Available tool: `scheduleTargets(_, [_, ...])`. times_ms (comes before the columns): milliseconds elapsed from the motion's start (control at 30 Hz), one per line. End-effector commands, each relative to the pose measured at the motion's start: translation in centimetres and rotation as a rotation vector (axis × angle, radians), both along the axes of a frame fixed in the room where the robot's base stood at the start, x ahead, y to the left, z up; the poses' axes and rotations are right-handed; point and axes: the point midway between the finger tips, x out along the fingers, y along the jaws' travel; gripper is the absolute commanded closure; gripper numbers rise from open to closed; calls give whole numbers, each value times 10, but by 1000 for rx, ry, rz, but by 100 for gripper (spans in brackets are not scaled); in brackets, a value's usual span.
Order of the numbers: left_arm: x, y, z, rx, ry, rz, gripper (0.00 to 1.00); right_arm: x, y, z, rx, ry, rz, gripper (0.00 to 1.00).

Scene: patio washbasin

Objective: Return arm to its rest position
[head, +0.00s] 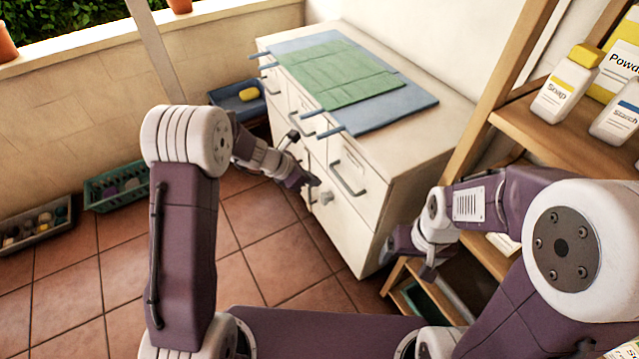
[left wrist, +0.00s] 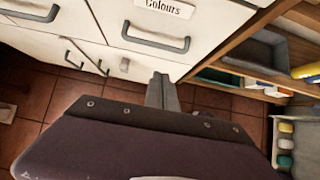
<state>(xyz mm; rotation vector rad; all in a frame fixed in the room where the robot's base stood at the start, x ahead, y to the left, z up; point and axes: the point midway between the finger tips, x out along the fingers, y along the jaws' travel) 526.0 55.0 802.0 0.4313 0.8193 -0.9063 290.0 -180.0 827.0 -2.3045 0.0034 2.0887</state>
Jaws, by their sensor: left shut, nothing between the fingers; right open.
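My left arm reaches in from the left in the head view and bends at a white elbow. Its gripper (head: 313,182) is in front of the white drawer cabinet (head: 425,150), over the tiled floor. In the left wrist view the gripper's fingers (left wrist: 162,92) are together with nothing between them, below a drawer labelled "Colours" (left wrist: 163,8). My right arm comes in from the right, and its gripper (head: 412,256) is open and empty between the cabinet's right end and the wooden shelf. Its fingertips are small and partly hidden.
A blue mat (head: 415,103) and green cloth (head: 335,75) lie on the cabinet top. The wooden shelf (head: 530,120) on the right holds a soap bottle (head: 565,90) and others. A blue tray (head: 238,100), green crate (head: 118,190) and grey crate (head: 35,228) line the wall. Floor is clear between.

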Motion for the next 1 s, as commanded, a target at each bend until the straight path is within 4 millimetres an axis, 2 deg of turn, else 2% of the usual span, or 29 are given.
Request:
scheduleTargets(100, [-5,7,11,-1,-1,0,100,0,0,4,0,0,0,9])
scheduleTargets(500, [-6,8,17,0,-2,-2,100,0,0,8,0,0,0,9])
scheduleTargets(567, [-3,7,34,0,-19,-4,100,0,0,16,0,0,0,9])
scheduleTargets(667, [-1,4,89,5,-80,-17,100,0,0,39,0,0,0,9])
scheduleTargets(700, [-13,4,117,32,-102,-55,100,0,0,54,0,0,0,9])
scheduleTargets(733, [-29,6,134,73,-115,-108,100,0,0,64,0,0,0,9])
scheduleTargets(800, [-74,18,155,228,-165,-321,100,1,0,83,0,-1,0,9])
scheduleTargets(867, [-114,34,161,380,-215,-565,100,0,0,94,0,-1,0,9])
scheduleTargets(900, [-139,46,162,480,-248,-744,100,0,0,100,0,0,0,9])
scheduleTargets(967, [-174,67,158,613,-292,-1030,100,0,0,105,0,0,0,9])
scheduleTargets(1000, [-194,81,152,685,-317,-1225,100,0,0,106,0,0,0,9])
